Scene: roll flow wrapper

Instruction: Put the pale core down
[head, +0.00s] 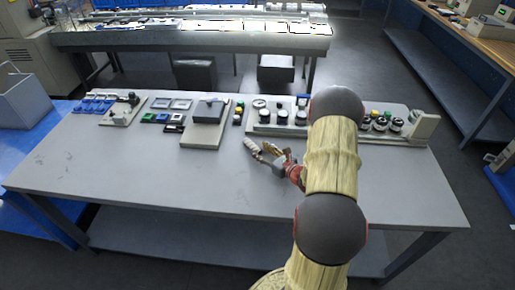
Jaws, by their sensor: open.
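A small pale, cylinder-like piece (252,146), which looks like the pale core, is at the middle of the grey table (120,170). It is tilted in the picture, just left of my gripper's fingertips. My gripper (265,154) is open, low over the table, with its fingers pointing left toward the pale piece. I cannot tell whether a finger touches the piece or whether the piece rests fully on the table. My arm comes in from the lower right and hides part of the table behind it.
A grey block on a plate (207,122) stands behind the gripper to the left. A long panel with dark knobs (282,118) lies along the back, partly behind my arm. Small coloured modules (162,118) are further left. The table's front left is clear.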

